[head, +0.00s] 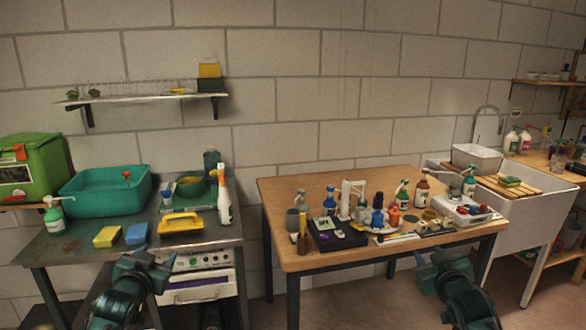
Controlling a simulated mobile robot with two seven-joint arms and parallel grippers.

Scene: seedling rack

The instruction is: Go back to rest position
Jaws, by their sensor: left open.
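My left gripper (155,258) is at the lower left, in front of the dark metal table (100,252). Its fingers are apart and nothing shows between them. My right gripper (440,259) is at the lower right, in front of the right part of the wooden table (285,198). Its fingers also look apart, with nothing seen between them. Both arms come up from the bottom edge of the head view.
The wooden table carries bottles, a black tray (325,244) and a white box (462,216). The metal table holds a teal basin (100,200), sponges and a yellow-handled tool (180,225). A white sink (535,228) stands right. Floor shows between the grippers.

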